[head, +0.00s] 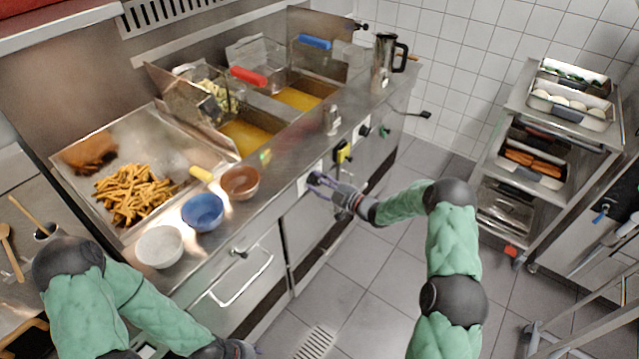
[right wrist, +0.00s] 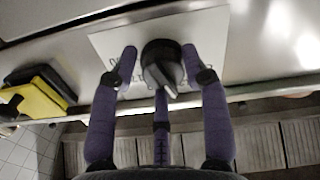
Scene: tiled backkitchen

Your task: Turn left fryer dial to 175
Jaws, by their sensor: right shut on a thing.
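The left fryer dial (right wrist: 160,62) is a round black knob with a raised pointer, on a pale plate with markings. In the head view my right gripper (head: 318,181) is at the front panel below the left fryer (head: 247,140) and mostly hides this dial. In the right wrist view my right gripper (right wrist: 160,72) is shut on the dial, with purple fingers on both sides and one below. The pointer tilts down and to the right; the scale numbers are too small to read. My left gripper (head: 242,349) is partly visible at the bottom edge, its fingers unclear.
A yellow-and-black object (head: 343,153) sits on the panel right of the dial; it also shows in the wrist view (right wrist: 40,95). Another black knob (head: 364,131) is further right. Bowls, including a blue one (head: 203,212), stand near the counter edge. Floor in front is clear.

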